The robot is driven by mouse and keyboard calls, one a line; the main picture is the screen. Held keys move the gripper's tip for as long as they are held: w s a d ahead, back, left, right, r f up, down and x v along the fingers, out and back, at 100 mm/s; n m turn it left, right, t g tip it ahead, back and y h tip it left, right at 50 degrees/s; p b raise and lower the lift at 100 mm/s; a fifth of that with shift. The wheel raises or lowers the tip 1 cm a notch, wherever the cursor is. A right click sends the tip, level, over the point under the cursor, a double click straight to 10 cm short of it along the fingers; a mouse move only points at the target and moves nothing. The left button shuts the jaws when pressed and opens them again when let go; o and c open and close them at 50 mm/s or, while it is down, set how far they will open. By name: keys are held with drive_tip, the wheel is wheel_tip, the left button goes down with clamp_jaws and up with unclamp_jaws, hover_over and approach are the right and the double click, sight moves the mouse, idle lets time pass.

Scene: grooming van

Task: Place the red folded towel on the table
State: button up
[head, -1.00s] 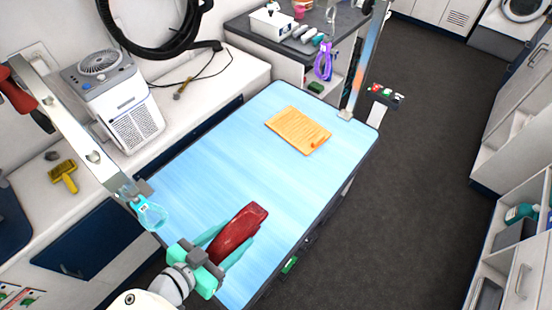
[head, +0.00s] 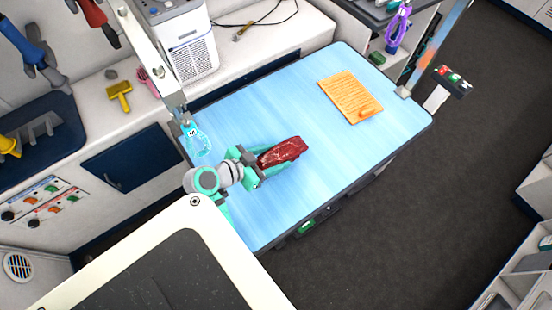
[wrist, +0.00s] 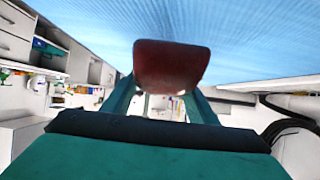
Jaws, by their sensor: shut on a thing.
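The red folded towel (head: 283,151) is held in my gripper (head: 272,160), over the near left part of the blue table (head: 300,115). In the wrist view the towel (wrist: 170,66) sits between my gripper's fingers (wrist: 158,98), with the blue table surface (wrist: 255,40) close to it. My gripper is shut on the towel. I cannot tell whether the towel touches the table.
An orange mat-like item (head: 350,97) lies at the table's far right. A metal post (head: 160,60) with a clear blue loop (head: 197,140) stands at the table's left edge. The table's middle is clear. A counter with a yellow brush (head: 120,95) is at left.

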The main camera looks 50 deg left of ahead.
sight(275, 160)
drive_tip(key=shift+w+a+f, duration=0.35)
drive_tip(key=shift+w+f, duration=0.15)
drive_tip(key=shift+f, duration=1.6)
drive_tip(key=shift+f, duration=0.15)
drive_tip(key=o, duration=1.1)
drive_tip(key=shift+s+r, duration=0.1)
drive_tip(key=shift+r, duration=0.1)
drive_tip(key=v, duration=1.2)
drive_tip(key=shift+f, duration=0.1)
